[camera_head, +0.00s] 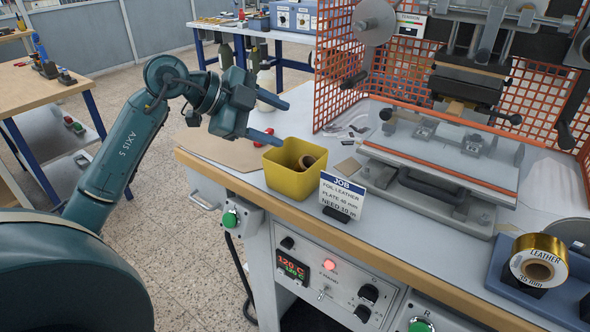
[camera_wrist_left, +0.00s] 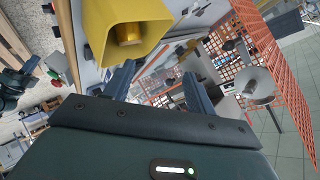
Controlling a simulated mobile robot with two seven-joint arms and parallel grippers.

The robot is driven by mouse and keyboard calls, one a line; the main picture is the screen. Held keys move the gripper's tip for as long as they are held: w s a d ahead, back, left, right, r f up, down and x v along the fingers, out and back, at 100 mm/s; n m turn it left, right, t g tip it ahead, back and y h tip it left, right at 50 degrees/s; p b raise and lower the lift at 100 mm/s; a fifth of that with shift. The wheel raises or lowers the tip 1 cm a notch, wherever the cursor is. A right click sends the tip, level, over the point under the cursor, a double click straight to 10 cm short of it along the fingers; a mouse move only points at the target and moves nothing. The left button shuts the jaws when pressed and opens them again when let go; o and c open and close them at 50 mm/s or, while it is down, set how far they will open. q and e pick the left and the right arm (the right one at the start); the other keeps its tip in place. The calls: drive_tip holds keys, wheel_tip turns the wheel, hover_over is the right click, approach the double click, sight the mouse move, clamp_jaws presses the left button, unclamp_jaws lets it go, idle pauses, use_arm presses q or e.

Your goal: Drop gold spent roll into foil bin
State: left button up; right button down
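The yellow foil bin (camera_head: 284,182) stands on the press table near its front left edge. A small brown roll end (camera_head: 308,162) shows inside it, leaning at the right wall; I cannot tell for sure that it is the gold spent roll. My left gripper (camera_head: 284,121) is open and empty, above and slightly left of the bin, not touching it. In the left wrist view the bin (camera_wrist_left: 95,20) is at the top, with the brown roll (camera_wrist_left: 125,36) visible in its opening. The two fingers (camera_wrist_left: 158,70) stand wide apart with nothing between them. My right gripper is out of view.
A job card (camera_head: 341,197) stands right of the bin. The foil press (camera_head: 445,160) and orange mesh guard (camera_head: 342,60) fill the table's back and right. A gold foil roll labelled leather (camera_head: 538,262) sits on a blue holder (camera_head: 510,285) at right. Small red items (camera_head: 263,138) lie behind the bin.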

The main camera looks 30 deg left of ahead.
use_arm(q)
drive_tip(key=shift+o, duration=0.2)
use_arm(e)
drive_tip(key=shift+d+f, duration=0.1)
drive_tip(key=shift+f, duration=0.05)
use_arm(q)
drive_tip(key=b+v, duration=0.2)
drive_tip(key=v, duration=1.1)
drive_tip(key=shift+b, duration=0.3)
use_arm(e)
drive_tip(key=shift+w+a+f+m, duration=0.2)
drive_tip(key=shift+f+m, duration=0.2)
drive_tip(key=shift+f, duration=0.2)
use_arm(q)
drive_tip(key=shift+a+r, duration=0.1)
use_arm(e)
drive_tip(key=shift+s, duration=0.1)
